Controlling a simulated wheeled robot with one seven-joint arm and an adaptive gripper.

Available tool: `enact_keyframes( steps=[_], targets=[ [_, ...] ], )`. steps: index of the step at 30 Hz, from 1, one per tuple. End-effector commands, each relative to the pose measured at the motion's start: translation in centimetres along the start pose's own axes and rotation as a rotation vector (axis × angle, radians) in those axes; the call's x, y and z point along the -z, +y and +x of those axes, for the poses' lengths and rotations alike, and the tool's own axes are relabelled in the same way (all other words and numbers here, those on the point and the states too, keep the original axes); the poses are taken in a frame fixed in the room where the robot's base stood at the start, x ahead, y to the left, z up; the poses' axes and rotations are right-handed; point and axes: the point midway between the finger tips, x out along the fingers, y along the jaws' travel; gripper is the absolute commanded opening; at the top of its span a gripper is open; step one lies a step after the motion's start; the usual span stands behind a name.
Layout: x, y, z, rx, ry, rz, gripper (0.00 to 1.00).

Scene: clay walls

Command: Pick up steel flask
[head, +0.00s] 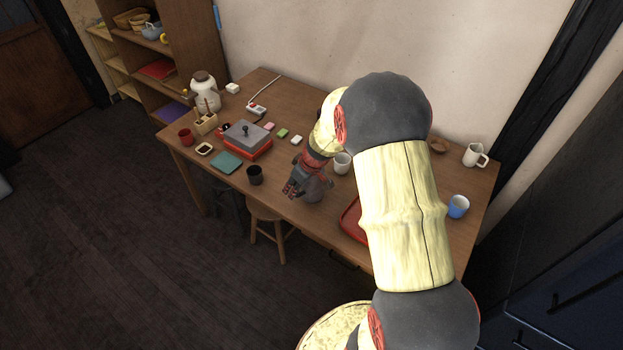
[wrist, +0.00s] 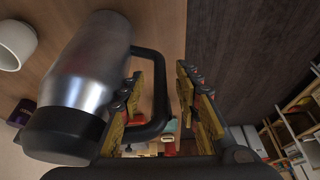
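The steel flask (wrist: 92,72) is a brushed metal cylinder with a black end and a black loop handle (wrist: 161,90). It fills the left of the wrist view. In the head view the flask (head: 319,188) stands on the table near the front edge, partly hidden by my gripper. My gripper (wrist: 168,98) is open, its fingers on either side of the handle's bar. The left finger appears to be in the gap between handle and body, the right finger outside with clear space to the bar. In the head view my gripper (head: 292,188) is at the flask's left.
A white mug (head: 342,163) stands just behind the flask. A dark cup (head: 255,175) is to the left and a red tray (head: 352,220) to the right, partly behind my arm. A stool (head: 265,214) is at the table's (head: 222,188) front.

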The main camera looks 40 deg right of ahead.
Motion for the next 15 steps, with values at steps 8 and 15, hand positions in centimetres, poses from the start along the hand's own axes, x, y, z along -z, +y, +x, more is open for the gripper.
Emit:
enact_keyframes(
  steps=[8,15],
  targets=[
    [0.04,0.01,-0.12,0.0,0.0,0.0,0.25],
    [0.03,0.0,-0.12,0.0,0.0,0.0,0.11]
  ],
)
